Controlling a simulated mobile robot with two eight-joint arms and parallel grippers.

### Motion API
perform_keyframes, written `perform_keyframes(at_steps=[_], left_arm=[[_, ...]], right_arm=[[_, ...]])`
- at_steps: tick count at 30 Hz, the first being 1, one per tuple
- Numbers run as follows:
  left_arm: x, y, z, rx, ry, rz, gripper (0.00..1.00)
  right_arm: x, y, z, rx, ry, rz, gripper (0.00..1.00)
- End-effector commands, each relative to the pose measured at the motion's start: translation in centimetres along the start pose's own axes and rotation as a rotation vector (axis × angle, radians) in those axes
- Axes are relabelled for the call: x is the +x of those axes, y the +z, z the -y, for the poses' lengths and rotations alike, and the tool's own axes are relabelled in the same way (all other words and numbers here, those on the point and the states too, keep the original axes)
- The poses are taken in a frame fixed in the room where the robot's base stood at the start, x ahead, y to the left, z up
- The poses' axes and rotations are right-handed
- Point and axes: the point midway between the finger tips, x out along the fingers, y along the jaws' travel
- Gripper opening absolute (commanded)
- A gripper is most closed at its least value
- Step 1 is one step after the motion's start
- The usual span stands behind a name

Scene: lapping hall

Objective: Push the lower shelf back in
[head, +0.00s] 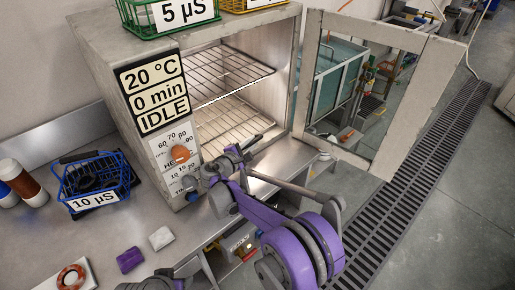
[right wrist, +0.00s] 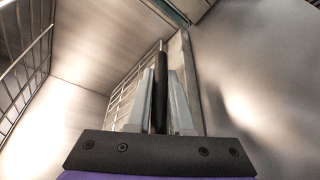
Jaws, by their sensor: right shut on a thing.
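The open oven (head: 125,70) has a wire upper shelf (head: 225,72) and a lower shelf (head: 222,122) inside its steel chamber. The lower shelf reaches toward the door opening, where my right gripper (head: 250,148) stands at its front edge. In the right wrist view, the right gripper (right wrist: 160,112) is shut on a dark upright-looking bar (right wrist: 161,75), which appears to be the lower shelf's handle. The fingers hide part of the bar. A grey part at the bottom edge of the head view looks like mine; the left gripper cannot be made out.
The oven door (head: 393,130) stands wide open to the right. A blue basket (head: 130,180), a purple block (head: 130,260) and a white block (head: 161,238) are on the bench at left. A green basket (head: 145,25) sits on the oven.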

Motion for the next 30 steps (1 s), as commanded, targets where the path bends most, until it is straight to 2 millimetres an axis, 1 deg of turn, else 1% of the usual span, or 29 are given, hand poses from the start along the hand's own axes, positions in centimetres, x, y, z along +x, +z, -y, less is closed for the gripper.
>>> perform_keyframes(at_steps=[10,11,15,25,28,30], left_arm=[[0.0,0.0,0.0,0.0,0.0,0.0,0.54],[0.0,0.0,0.0,0.0,0.0,0.0,0.54],[0.0,0.0,0.0,0.0,0.0,0.0,0.54],[0.0,0.0,0.0,0.0,0.0,0.0,0.54],[-0.1,0.0,0.0,0.0,0.0,0.0,0.54],[-0.1,-0.1,0.0,0.0,0.0,-0.001,0.54]], right_arm=[[0.0,-0.2,-0.1,0.0,0.001,-0.002,0.0],[0.0,-0.2,-0.1,0.0,0.001,-0.002,0.23],[0.0,-0.1,-0.1,0.0,0.001,-0.001,0.49],[0.0,0.0,-0.2,0.0,0.0,-0.001,0.5],[-0.2,0.5,-1.1,0.0,0.0,-0.001,0.5],[-0.5,1.1,-2.0,0.0,0.0,-0.001,0.5]])
